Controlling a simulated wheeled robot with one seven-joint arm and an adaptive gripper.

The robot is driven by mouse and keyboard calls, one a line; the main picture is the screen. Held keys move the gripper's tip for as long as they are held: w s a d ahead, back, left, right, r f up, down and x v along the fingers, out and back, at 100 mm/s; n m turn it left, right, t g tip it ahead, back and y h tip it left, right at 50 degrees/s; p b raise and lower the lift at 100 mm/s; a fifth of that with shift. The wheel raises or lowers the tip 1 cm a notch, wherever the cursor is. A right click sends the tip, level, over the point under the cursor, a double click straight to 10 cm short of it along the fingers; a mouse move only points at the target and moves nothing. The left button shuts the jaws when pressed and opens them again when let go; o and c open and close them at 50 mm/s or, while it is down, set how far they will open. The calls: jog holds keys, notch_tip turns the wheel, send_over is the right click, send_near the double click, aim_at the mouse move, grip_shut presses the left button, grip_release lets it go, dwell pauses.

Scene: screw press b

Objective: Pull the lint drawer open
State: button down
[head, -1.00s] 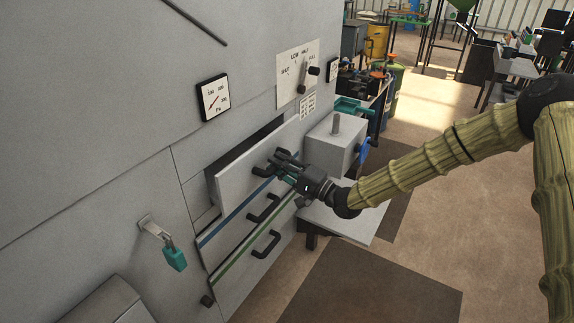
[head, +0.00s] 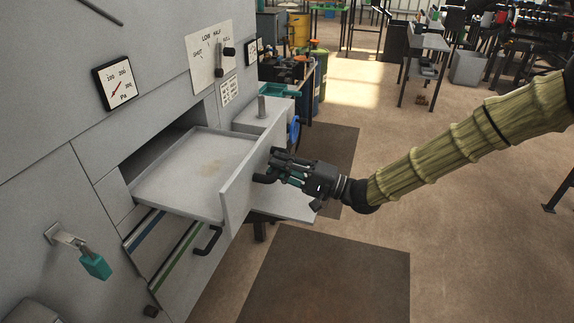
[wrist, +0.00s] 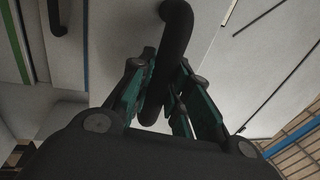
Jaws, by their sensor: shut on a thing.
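The top drawer (head: 172,182) of the grey machine stands well out of its slot. It is a shallow pale tray with a brownish stain on its floor and a flat grey front panel (head: 240,192). Its black handle (head: 264,178) is on the outer face of that panel. My gripper (head: 279,168) is shut on this handle, with the arm coming in from the right. In the wrist view the dark curved handle (wrist: 176,28) passes between the green-sided fingers of my gripper (wrist: 160,88). The drawer's label, if any, is not seen.
Lower drawers with a blue stripe (head: 146,230) and a green stripe (head: 180,252) are shut. A black handle (head: 209,241) sticks out below.

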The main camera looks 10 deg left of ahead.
dwell(0.3)
jog(key=c, duration=1.3)
grip_release()
jog(key=shift+d, duration=0.15)
jog(key=v, duration=1.2)
jog(key=shift+w+f, duration=0.1)
